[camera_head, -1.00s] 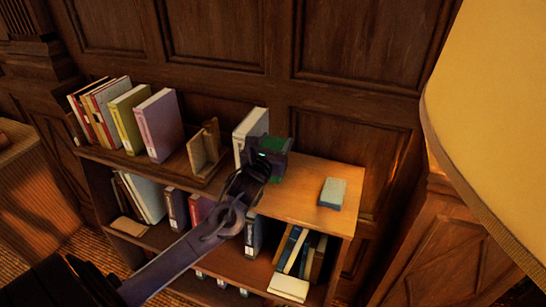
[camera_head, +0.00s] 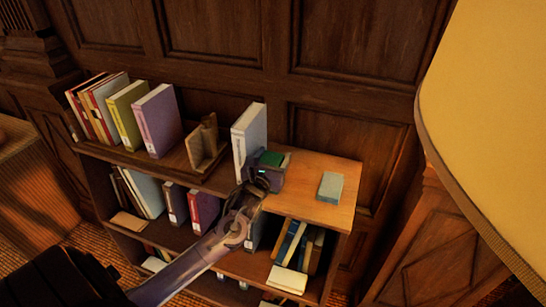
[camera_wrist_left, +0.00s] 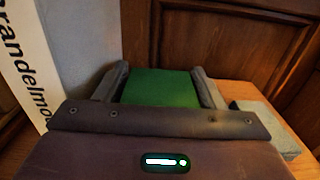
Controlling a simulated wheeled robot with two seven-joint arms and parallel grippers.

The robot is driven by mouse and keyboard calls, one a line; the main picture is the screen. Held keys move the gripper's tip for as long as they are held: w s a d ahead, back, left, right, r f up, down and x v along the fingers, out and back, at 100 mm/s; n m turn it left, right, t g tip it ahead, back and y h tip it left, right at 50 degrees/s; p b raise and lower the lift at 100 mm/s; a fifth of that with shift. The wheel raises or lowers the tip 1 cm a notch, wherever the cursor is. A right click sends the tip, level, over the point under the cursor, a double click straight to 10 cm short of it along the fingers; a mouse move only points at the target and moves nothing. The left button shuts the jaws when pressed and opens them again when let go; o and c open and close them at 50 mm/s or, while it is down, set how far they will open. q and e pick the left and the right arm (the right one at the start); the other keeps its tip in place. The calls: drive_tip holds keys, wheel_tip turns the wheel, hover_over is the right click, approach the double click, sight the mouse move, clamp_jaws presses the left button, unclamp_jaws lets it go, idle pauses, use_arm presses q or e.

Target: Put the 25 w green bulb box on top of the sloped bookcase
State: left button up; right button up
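The green box (camera_head: 273,158) is at the top of the sloped bookcase (camera_head: 300,205), just right of a standing white book (camera_head: 249,138). My left gripper (camera_head: 268,172) reaches it from the front. In the left wrist view the green box (camera_wrist_left: 160,88) sits between the two fingers (camera_wrist_left: 160,82), which lie along its sides and look closed on it. I cannot tell whether its underside touches the wood. Its label is not readable. My right gripper is not in view.
A grey-blue box (camera_head: 330,187) lies on the bookcase top to the right, with bare wood around it. A wooden bookend (camera_head: 204,145) and several books (camera_head: 158,120) stand to the left. A large yellow lampshade (camera_head: 490,120) fills the right side. Panelled wall stands behind.

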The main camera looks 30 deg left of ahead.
use_arm(q)
drive_tip(key=shift+o, duration=1.1)
drive_tip(key=shift+r, duration=0.2)
drive_tip(key=b+v, duration=0.2)
drive_tip(key=v, duration=1)
drive_tip(key=shift+b, duration=0.3)
drive_tip(key=shift+f, duration=0.15)
